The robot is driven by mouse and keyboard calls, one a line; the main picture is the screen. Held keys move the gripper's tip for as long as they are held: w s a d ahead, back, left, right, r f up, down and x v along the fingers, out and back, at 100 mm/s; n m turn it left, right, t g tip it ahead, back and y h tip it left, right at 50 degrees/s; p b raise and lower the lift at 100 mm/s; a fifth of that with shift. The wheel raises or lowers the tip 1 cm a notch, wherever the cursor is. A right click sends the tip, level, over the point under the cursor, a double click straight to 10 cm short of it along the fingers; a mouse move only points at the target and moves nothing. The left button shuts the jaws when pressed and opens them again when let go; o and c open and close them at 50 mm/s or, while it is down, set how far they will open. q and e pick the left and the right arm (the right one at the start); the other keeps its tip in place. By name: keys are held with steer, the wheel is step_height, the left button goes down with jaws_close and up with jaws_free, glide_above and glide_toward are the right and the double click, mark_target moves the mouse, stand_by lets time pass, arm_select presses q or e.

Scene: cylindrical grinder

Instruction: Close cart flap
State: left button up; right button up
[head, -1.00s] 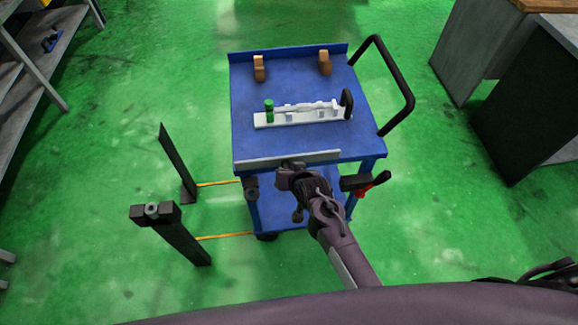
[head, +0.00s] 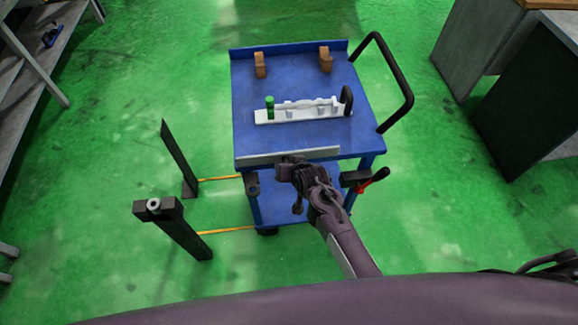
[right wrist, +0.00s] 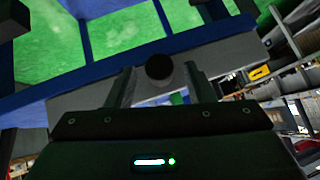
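The blue cart (head: 295,80) stands in front of me. Its pale grey flap (head: 262,160) runs along the near edge of the top; I cannot tell its exact angle. My right gripper (head: 287,163) is at the flap's near side, around the middle of its length; contact is unclear. In the right wrist view, the fingers of the right gripper (right wrist: 160,92) are apart, with a grey plate, likely the flap (right wrist: 85,105), behind them. A dark round knob (right wrist: 158,66) shows between the fingertips; whether it is touched is unclear. My left gripper is out of view.
On the cart are a white holder (head: 300,114) with a green piece and two brown blocks (head: 325,60). A black handle (head: 405,90) juts out right. Dark posts (head: 180,225) joined by yellow bars stand left of the cart. A grey cabinet (head: 530,110) stands right.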

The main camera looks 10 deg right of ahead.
steer(key=v, duration=0.7)
steer(key=shift+s+r+b, duration=0.25)
steer(key=shift+s+b, duration=0.1)
steer(key=shift+b, duration=0.05)
stand_by(0.3)
steer(key=s+d+f+n+g+b, duration=0.1)
steer(key=s+d+f, duration=0.1)
steer(key=s+f, duration=0.5)
steer(key=s+d+f+g+h+b, duration=0.1)
steer(key=s+f+g, duration=0.1)
steer(key=f, duration=0.9)
steer(key=s+d+f+n+g+b, duration=0.1)
steer(key=s+d+f, duration=0.1)
steer(key=s+f, duration=0.5)
steer(key=s+d+f+g, duration=0.1)
steer(key=s+d+f, duration=0.2)
steer(key=s+f, duration=0.3)
steer(key=s+d+f+n+g+h+b, duration=0.1)
steer(key=s+d+f, duration=0.2)
steer(key=s+f, duration=0.3)
steer(key=s+d+f+g+b, duration=0.1)
steer(key=s+d+f, duration=0.2)
steer(key=s+f, duration=0.3)
steer(key=s, duration=0.4)
steer(key=shift+s+d+n, duration=0.2)
steer(key=shift+d+n, duration=0.1)
steer(key=shift+f, duration=0.1)
